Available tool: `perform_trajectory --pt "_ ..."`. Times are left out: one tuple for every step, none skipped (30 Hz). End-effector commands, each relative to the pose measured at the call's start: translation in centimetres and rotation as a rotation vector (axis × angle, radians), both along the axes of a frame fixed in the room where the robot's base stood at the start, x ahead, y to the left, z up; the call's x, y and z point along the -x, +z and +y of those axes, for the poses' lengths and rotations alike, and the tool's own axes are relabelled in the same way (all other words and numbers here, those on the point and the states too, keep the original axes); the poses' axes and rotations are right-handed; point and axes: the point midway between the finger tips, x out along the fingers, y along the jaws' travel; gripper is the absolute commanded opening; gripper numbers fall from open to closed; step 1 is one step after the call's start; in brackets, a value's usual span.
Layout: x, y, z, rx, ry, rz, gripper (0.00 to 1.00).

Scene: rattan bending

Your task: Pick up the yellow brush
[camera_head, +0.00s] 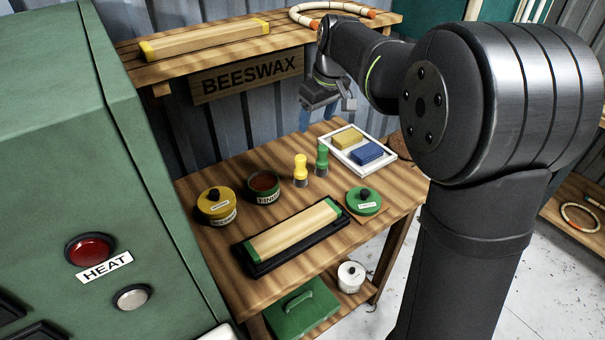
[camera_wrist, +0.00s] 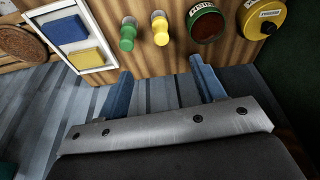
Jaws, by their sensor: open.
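The yellow brush (camera_head: 300,170) stands upright on the wooden table (camera_head: 225,270), just left of the green brush (camera_head: 322,160). In the wrist view the yellow brush (camera_wrist: 160,28) is ahead of my gripper, with the green brush (camera_wrist: 128,34) to its left. My gripper (camera_head: 325,100) is above the table's back edge, apart from the brushes. In the wrist view its two blue fingers (camera_wrist: 163,84) are spread wide with nothing between them.
A yellow-lidded tin (camera_head: 217,205), an open tin (camera_head: 264,187) and a green lid (camera_head: 363,201) surround the brushes. A white tray (camera_head: 335,142) holds yellow and blue blocks. A wooden piece (camera_head: 292,228) lies on a black holder in front. The green HEAT cabinet (camera_head: 60,190) stands left.

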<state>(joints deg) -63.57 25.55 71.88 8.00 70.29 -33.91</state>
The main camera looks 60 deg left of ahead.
Motion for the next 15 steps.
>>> perform_trajectory --pt "0.2 -2.1 1.3 0.031 0.021 0.0 0.62" --pt "0.2 -3.1 1.9 0.045 0.032 -0.002 0.62" --pt "0.4 -4.3 2.6 0.064 0.046 -0.005 0.62" --pt "0.4 -5.1 3.1 0.075 0.055 -0.006 0.62" --pt "0.5 -5.9 3.6 0.087 0.064 -0.009 0.62" --pt "0.6 -6.9 4.0 0.1 0.073 -0.01 0.62" --pt "0.7 -7.4 4.3 0.107 0.08 -0.013 0.62" --pt "0.7 -7.9 4.6 0.114 0.085 -0.013 0.62" --pt "0.8 -8.4 4.9 0.12 0.091 -0.015 0.62" --pt "0.9 -8.7 5.0 0.124 0.095 -0.015 0.62" --pt "0.9 -9.0 5.1 0.128 0.097 -0.016 0.62" --pt "0.9 -9.4 5.2 0.132 0.099 -0.017 0.62" --pt "0.9 -9.7 5.3 0.133 0.1 -0.016 0.62" --pt "0.9 -10.1 5.4 0.134 0.1 -0.016 0.62" --pt "0.9 -10.7 5.4 0.135 0.1 -0.016 0.62"
